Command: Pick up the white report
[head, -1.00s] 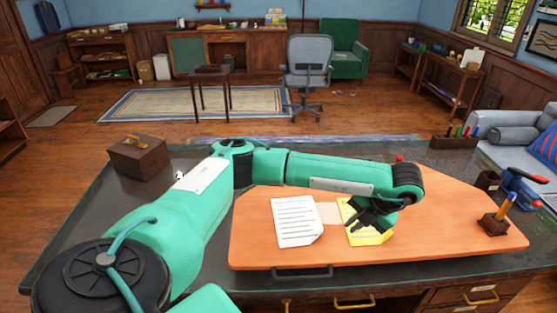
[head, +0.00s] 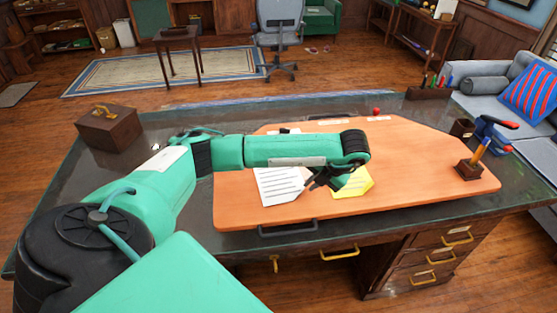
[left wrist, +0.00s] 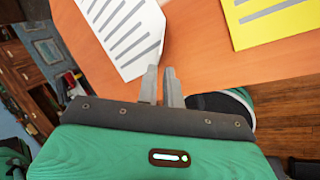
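The white report (head: 275,187) lies flat on the orange board of the desk, with grey lines of print. It also shows at the top of the left wrist view (left wrist: 125,35). My left gripper (head: 313,184) is above the board, beside the right edge of the report and left of the yellow sheet (head: 356,184). In the left wrist view its two grey fingers (left wrist: 160,82) stand close together with a narrow gap and nothing between them. The upper part of the report is partly hidden by my left arm. My right gripper is not in view.
The orange board (head: 430,165) has bare room to the right. A wooden box (head: 108,127) stands at the desk's left, a pen holder (head: 469,168) at the right. A small red ball (head: 376,111) sits at the back.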

